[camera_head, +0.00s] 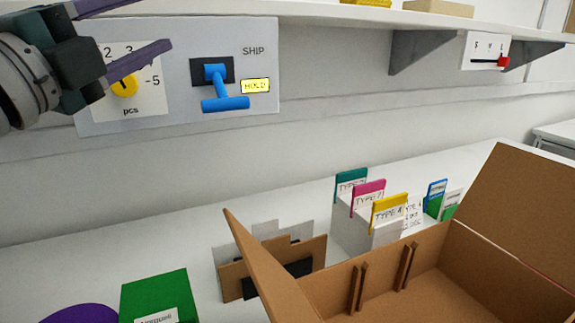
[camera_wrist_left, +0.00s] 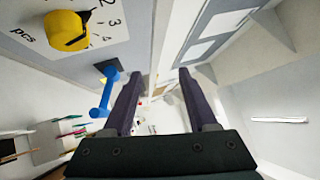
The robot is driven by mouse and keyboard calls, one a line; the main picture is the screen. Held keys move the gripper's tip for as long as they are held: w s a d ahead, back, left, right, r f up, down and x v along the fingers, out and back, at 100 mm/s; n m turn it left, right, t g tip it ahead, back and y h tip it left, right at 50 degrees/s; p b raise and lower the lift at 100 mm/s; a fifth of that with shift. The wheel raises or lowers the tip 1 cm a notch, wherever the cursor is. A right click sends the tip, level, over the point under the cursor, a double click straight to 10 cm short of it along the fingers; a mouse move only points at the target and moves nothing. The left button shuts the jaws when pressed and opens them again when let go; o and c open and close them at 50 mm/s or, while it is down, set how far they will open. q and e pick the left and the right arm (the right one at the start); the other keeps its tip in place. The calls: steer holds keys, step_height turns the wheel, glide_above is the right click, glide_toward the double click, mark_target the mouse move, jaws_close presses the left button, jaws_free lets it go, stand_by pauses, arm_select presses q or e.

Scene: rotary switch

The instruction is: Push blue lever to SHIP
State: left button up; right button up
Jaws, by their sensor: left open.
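The blue lever (camera_head: 216,88) sticks out of a dark slot on the white wall panel (camera_head: 178,108), with its crossbar handle low, level with or just below the yellow HOLD label (camera_head: 255,86). The SHIP label (camera_head: 253,50) is printed higher on the panel. My left gripper (camera_head: 156,23) is open and empty, up and to the left of the lever, in front of the yellow knob's area. In the left wrist view the lever (camera_wrist_left: 105,95) lies to the left of the open fingers (camera_wrist_left: 158,75), apart from them. My right gripper is not in view.
A yellow knob (camera_head: 124,87) with numbers and "pcs" is left of the lever. A shelf (camera_head: 320,12) runs above the panel. Below are an open cardboard box (camera_head: 420,280), card dividers (camera_head: 375,215) and a green box (camera_head: 158,293). A red slider (camera_head: 503,61) is at the right.

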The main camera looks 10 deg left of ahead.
mark_target(230, 101)
arm_select(q)
steer(key=d+f+m+g+h+b, duration=0.1)
steer(key=f+m+h+b, duration=0.2)
steer(key=m+b, duration=0.1)
steer(key=d+f+m+g+h+b, duration=0.1)
steer(key=f+m+h+b, duration=0.1)
steer(key=f+m+b, duration=0.2)
steer(key=f+m+g+h+b, duration=0.2)
steer(key=f+m+h+b, duration=0.1)
steer(key=f+m+b, duration=0.1)
steer(key=shift+d+f+m+h+b, duration=0.2)
steer(key=shift+d+m+h+b, duration=0.15)
steer(key=shift+m+b, duration=0.45)
steer(key=p+x, duration=0.1)
steer(key=x, duration=0.8)
steer(key=shift+w+d+p, duration=0.15)
steer(key=shift+d+p, duration=0.1)
steer(key=shift+p, duration=0.1)
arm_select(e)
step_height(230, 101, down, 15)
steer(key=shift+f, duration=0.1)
arm_select(q)
jaws_close()
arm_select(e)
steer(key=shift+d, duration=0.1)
